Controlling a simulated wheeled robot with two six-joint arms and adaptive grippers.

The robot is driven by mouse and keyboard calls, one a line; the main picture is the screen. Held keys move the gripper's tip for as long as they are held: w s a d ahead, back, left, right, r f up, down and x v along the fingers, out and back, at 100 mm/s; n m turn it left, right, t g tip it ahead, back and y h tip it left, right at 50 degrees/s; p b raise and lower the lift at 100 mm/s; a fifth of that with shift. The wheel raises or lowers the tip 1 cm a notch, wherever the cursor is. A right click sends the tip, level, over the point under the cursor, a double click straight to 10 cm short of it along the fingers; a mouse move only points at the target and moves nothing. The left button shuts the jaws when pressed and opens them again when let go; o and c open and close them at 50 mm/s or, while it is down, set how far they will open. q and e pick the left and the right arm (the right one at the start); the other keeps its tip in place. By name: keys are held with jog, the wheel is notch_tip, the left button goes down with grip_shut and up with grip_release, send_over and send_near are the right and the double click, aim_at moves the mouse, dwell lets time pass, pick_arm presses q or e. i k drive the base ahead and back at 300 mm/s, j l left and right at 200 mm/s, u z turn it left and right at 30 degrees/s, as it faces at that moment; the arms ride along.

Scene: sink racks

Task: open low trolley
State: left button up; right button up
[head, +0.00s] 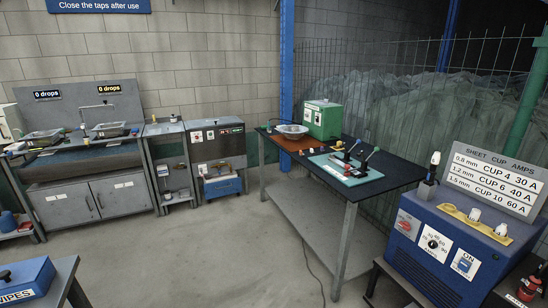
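Nothing in the head view is clearly marked as the low trolley. A blue box-like unit (222,187) sits low beneath a grey cabinet with switches (214,146), left of centre; I cannot tell whether it is the trolley or whether it is open. A grey double-door cupboard (91,203) under the sink bench at the left has both doors shut. Neither of my grippers is in view.
A dark-topped table (398,177) with a lower shelf stands right of centre. A blue power unit (446,242) is at the right front. A blue wipes box (24,280) is at the lower left. The middle floor (220,255) is mostly clear; a cable lies by the table.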

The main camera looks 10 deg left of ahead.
aim_at(215, 186)
jog(key=i+j+u, duration=0.4)
jog(key=i, duration=0.5)
jog(key=i+j+u, duration=0.1)
jog(key=i+u, duration=0.25)
jog(key=i, duration=0.55)
jog(key=i+l+u, duration=0.2)
jog(key=i+u, duration=0.2)
jog(key=i, duration=0.5)
jog(key=i+z, duration=0.1)
jog(key=i, duration=0.55)
jog(key=i+z, duration=0.15)
jog(key=i, duration=0.5)
jog(key=i+z, duration=0.1)
jog(key=i, duration=0.5)
jog(key=i+j+z, duration=0.15)
jog(key=i, duration=0.5)
jog(key=u, duration=0.95)
jog(key=i, duration=0.05)
